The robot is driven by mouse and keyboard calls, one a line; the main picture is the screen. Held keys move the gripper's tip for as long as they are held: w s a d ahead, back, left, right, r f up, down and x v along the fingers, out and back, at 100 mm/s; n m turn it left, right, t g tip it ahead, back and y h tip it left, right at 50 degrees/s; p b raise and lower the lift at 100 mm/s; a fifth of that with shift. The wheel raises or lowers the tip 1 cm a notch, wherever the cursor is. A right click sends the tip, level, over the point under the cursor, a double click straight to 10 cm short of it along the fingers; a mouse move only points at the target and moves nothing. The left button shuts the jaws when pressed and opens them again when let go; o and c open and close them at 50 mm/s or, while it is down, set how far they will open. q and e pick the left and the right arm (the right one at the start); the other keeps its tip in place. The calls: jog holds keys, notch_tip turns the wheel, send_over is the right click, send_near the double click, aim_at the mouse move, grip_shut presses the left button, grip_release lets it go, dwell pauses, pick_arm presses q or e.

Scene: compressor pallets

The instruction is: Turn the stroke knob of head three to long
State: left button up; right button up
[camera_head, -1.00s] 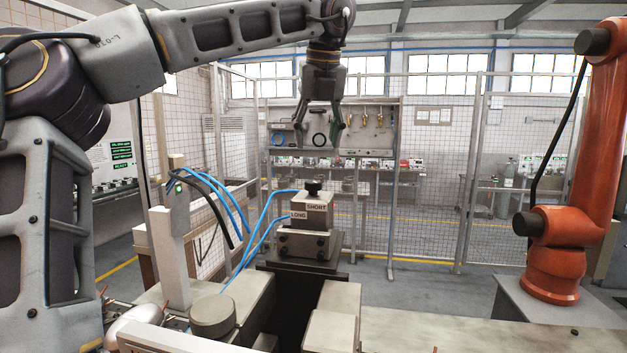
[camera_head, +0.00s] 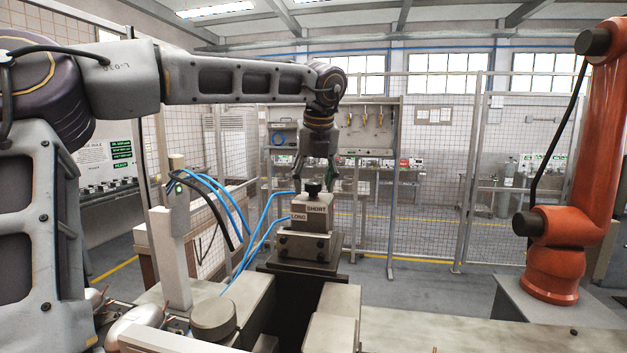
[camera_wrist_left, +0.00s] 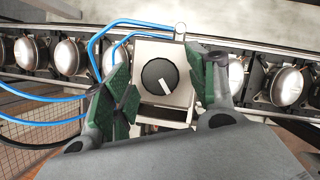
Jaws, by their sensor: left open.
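The stroke knob (camera_head: 313,188) is a small black knob on top of a grey block (camera_head: 311,212) labelled SHORT and LONG. In the left wrist view the knob (camera_wrist_left: 160,77) is round and black with a white pointer line, which runs from its centre toward the lower right. My left gripper (camera_head: 314,182) points down over the knob with its fingers spread. In the left wrist view its green-padded fingers (camera_wrist_left: 163,88) stand on either side of the knob, apart from it. I cannot read a head number on the block.
Blue hoses (camera_head: 262,228) run to the block's left side. A grey post (camera_head: 172,255) with a green light stands left. An orange robot arm (camera_head: 560,240) stands at the right. Several round metal parts (camera_wrist_left: 67,57) line a rail in the left wrist view.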

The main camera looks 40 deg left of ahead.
pick_arm(q)
jog(key=shift+f, duration=0.15)
jog(key=c, duration=1)
